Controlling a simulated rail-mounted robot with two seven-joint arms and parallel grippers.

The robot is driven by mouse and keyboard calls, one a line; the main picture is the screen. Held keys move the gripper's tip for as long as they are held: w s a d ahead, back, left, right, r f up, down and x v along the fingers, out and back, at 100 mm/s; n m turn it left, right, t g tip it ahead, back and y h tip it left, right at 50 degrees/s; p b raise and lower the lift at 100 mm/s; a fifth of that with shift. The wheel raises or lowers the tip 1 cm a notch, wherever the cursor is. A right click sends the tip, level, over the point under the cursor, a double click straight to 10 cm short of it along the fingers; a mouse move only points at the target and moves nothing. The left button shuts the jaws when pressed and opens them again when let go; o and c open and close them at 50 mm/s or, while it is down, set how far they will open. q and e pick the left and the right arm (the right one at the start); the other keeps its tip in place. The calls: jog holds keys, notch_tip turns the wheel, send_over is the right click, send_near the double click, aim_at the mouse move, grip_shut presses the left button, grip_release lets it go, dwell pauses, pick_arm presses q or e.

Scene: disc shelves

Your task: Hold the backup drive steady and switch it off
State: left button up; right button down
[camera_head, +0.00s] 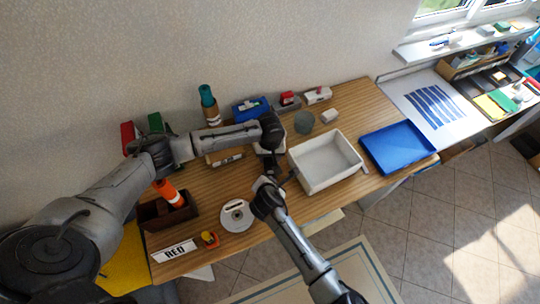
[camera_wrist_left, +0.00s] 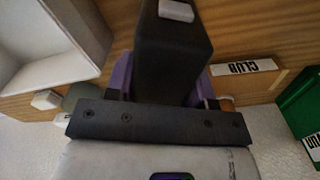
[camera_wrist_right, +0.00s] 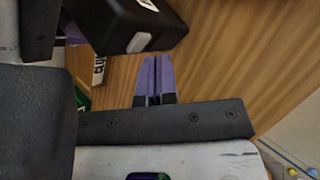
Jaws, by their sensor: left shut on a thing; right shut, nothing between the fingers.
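The backup drive is a black box (camera_wrist_left: 180,48) with a pale switch (camera_wrist_left: 176,10) on one face. My left gripper (camera_wrist_left: 168,82) is shut on it, with a purple finger on each side. In the right wrist view the drive (camera_wrist_right: 122,22) and its switch (camera_wrist_right: 139,42) show at the top. My right gripper (camera_wrist_right: 155,68) is shut and empty, its fingertips a little below and right of the switch in that picture, apart from it. In the head view the left gripper (camera_head: 268,152) is above the wooden table, and the arms mostly hide the drive.
A white bin (camera_head: 325,184) stands right of the grippers, with a blue tray (camera_head: 399,149) beyond it. A white disc (camera_head: 237,216) lies at the front left. A brown box (camera_head: 152,213) holds an orange bottle (camera_head: 168,191). A teal-capped bottle (camera_head: 208,100) stands behind.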

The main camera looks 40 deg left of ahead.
jog(key=shift+s+d, duration=0.1)
jog(key=shift+s+d, duration=2.05)
jog(key=shift+s, duration=0.1)
pick_arm(q)
jog(key=o, duration=1.2)
jog(key=shift+r, duration=0.15)
notch_tip(320, 180, up, 12)
jog(key=shift+f, duration=0.1)
